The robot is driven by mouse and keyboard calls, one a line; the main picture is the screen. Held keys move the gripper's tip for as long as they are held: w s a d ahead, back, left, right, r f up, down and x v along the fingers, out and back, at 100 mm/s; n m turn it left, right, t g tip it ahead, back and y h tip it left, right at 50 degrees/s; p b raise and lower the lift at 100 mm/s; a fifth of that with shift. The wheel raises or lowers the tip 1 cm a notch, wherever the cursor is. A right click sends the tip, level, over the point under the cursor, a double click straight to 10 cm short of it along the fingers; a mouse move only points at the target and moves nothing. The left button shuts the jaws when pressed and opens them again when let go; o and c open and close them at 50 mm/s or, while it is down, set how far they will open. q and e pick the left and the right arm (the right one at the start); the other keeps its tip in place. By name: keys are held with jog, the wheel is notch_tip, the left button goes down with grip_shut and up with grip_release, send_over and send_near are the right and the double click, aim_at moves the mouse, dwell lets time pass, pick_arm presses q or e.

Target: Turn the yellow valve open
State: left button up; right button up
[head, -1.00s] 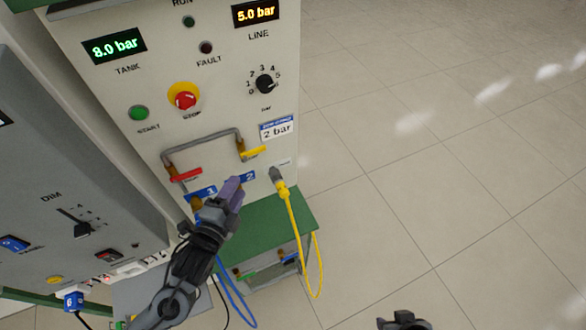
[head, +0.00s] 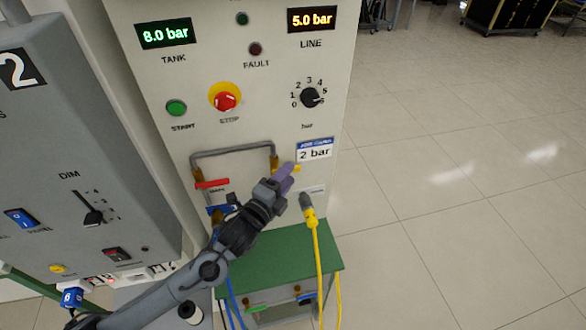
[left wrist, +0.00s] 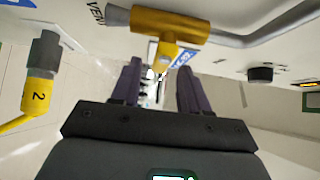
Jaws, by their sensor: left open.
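The yellow valve (head: 297,168) sits on the right leg of the grey pipe loop on the pale panel; in the head view my gripper hides most of it. In the left wrist view its brass-yellow body (left wrist: 170,24) is at the top, with a yellow part pointing toward the gap between my fingers. My left gripper (head: 286,181) is open, its purple fingers close to the valve. The left wrist view shows nothing clearly held between the fingers (left wrist: 160,85). Whether they touch the valve, I cannot tell. My right gripper is out of view.
A red-handled valve (head: 212,184) is on the left pipe leg. A yellow cable plug (head: 308,212) sits right of and below my gripper. A 2 bar label (head: 314,152), knob (head: 311,97) and red stop button (head: 226,100) are above.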

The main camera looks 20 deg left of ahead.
pick_arm(q)
jog(key=shift+w+d, duration=0.2)
jog(key=shift+w, duration=0.7)
jog(key=shift+w+d, duration=0.15)
jog(key=shift+w, duration=0.7)
grip_shut()
